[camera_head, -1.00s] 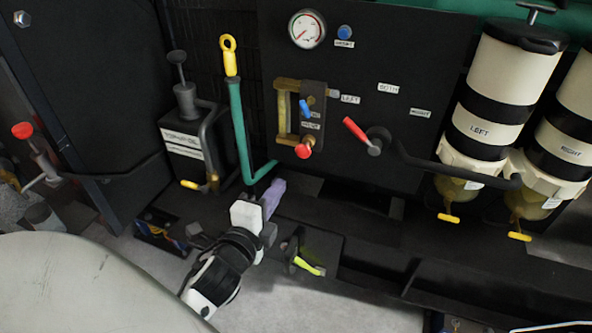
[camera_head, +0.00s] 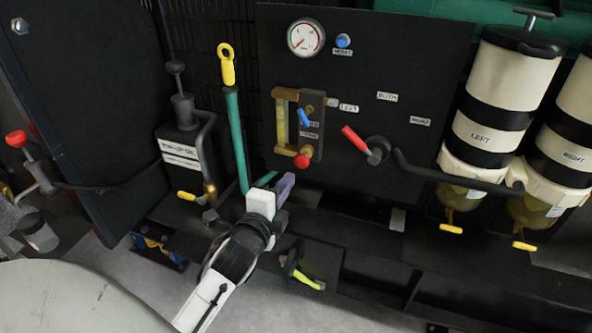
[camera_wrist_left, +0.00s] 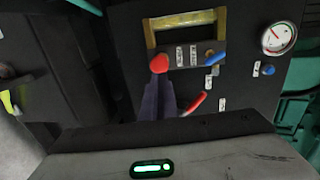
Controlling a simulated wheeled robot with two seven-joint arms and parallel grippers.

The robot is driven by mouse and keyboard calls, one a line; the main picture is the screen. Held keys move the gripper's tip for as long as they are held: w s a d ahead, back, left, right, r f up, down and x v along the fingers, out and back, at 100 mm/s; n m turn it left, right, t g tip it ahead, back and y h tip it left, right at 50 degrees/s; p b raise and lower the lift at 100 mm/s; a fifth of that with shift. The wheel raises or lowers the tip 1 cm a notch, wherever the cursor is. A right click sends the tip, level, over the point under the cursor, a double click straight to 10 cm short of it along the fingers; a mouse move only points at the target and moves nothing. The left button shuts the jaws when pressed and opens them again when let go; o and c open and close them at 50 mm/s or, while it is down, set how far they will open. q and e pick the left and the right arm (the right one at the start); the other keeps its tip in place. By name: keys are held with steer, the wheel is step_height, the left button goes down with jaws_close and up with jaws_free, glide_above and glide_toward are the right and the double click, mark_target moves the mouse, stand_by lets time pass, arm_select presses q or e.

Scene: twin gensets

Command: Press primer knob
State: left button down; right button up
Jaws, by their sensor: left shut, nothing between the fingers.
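The round red knob (camera_head: 302,160), which I take for the primer knob, sits low on the black panel, under a small label too blurred to read surely. It also shows in the left wrist view (camera_wrist_left: 159,64). My left gripper (camera_head: 285,184) is below and slightly left of the knob, fingers shut and empty, with a visible gap to it in the head view. In the left wrist view the purple fingers (camera_wrist_left: 157,92) point toward the knob, their tips just under it in the picture. My right gripper is not in view.
A blue lever (camera_head: 304,117) and a brass-framed sight glass (camera_head: 281,120) are just above the knob. A red-handled lever (camera_head: 355,138) is to the right. Two filters (camera_head: 490,130) are further right.

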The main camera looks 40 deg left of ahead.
mark_target(301, 162)
arm_select(q)
steer(key=x, duration=0.7)
steer(key=shift+b, duration=0.35)
